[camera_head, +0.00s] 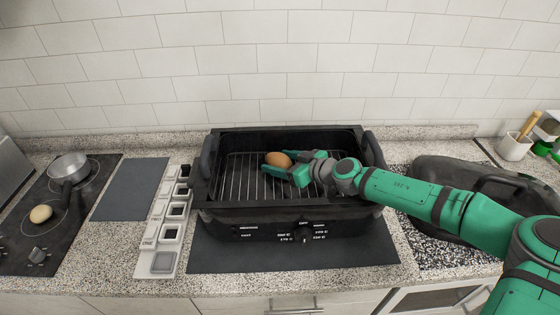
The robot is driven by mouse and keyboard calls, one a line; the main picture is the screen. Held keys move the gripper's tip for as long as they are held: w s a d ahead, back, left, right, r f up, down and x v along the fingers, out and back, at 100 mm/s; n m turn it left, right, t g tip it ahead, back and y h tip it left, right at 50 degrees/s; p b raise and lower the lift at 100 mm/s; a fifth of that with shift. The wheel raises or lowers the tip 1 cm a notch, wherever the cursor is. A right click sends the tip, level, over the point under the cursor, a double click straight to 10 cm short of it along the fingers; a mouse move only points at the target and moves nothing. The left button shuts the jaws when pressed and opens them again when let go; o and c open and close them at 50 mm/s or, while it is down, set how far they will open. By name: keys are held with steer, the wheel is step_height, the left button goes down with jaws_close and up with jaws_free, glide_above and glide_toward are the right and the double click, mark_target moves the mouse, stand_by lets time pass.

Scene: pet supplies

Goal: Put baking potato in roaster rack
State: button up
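A brown baking potato (277,159) is inside the black roaster (240,208), over or on its wire rack (243,182). I cannot tell whether it rests on the wires or is held just above them. My green gripper (284,162) reaches into the roaster from the right. One finger lies along the near side of the potato and the other is at its far right side. The potato sits between them, but I cannot tell whether they grip it. The far side of the potato is hidden.
A dark lid (437,172) lies right of the roaster, under my arm. At left, a cooktop (58,234) holds a saucepan (68,168) and a pale round item (41,214). A utensil pot (514,148) stands far right.

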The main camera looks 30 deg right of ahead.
mark_target(286, 162)
steer(key=shift+r, duration=0.1)
steer(key=shift+r, duration=0.25)
steer(key=v, duration=0.7)
steer(key=shift+s, duration=0.25)
steer(key=shift+d, duration=0.1)
